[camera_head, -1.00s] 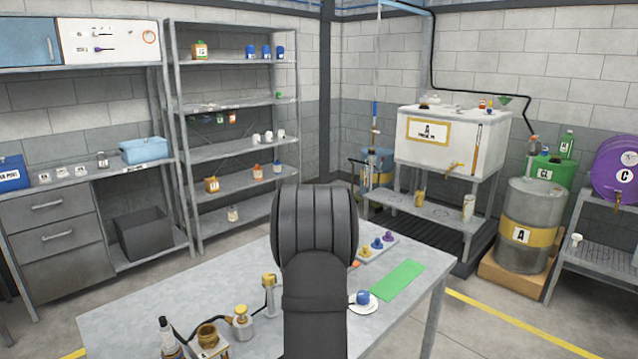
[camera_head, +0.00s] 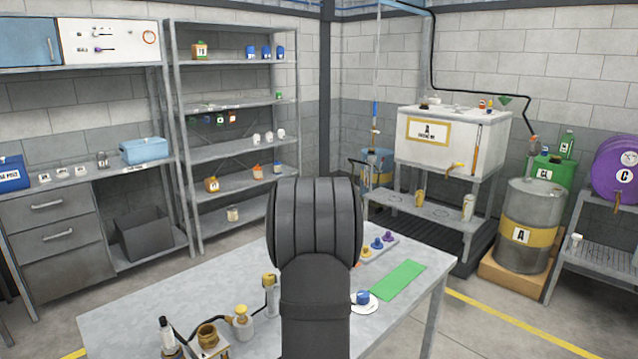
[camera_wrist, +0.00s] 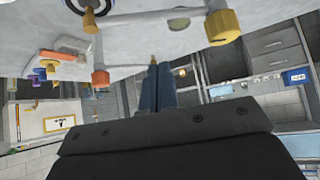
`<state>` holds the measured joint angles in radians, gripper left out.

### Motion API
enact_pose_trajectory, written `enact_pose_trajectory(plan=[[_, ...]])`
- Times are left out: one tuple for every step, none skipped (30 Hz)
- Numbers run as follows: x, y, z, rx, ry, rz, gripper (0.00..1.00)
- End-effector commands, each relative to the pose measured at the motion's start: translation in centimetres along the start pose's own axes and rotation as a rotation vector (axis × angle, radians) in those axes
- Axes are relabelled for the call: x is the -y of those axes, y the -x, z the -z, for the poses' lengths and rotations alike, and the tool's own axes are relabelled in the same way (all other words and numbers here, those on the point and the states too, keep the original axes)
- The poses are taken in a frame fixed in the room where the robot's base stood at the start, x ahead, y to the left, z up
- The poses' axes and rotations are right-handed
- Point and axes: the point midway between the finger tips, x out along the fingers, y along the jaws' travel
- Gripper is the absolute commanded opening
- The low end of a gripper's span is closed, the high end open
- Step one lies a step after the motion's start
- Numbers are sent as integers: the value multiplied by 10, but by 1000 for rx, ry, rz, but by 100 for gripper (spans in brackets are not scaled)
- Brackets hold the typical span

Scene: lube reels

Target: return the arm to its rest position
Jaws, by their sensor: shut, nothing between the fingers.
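My arm stands folded over the worktable (camera_head: 150,312) in the head view, its dark rounded joint in front of the table's middle; the gripper itself is hidden there. In the wrist view my gripper (camera_wrist: 154,62) points away from the camera, its two blue-grey fingers together with nothing between them.
Shelves (camera_head: 236,150) stand behind left; a white tank (camera_head: 440,140) stands behind right.

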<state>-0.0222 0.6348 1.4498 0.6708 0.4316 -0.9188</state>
Motion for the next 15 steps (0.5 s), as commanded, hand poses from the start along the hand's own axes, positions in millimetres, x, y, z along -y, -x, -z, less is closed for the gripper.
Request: enact_pose_trajectory(plan=[[1, 8, 1, -1, 0, -1, 0], [2, 13, 1, -1, 0, -1, 0], [3, 19, 1, -1, 0, -1, 0], [4, 23, 1, -1, 0, 0, 0], [5, 28, 1, -1, 0, 0, 0], [6, 33, 1, -1, 0, 0, 0], [7, 37, 1, -1, 0, 0, 0], [8, 42, 1, -2, 1, 0, 0], [6, 32, -1, 3, -1, 1, 0], [5, 27, -1, 4, -1, 2, 0], [4, 22, -2, 5, -1, 2, 0], [3, 16, -1, 4, -1, 1, 0], [2, 11, -1, 4, -1, 1, 0], [2, 7, -1, 3, -1, 1, 0], [0, 1, -1, 3, -1, 1, 0]])
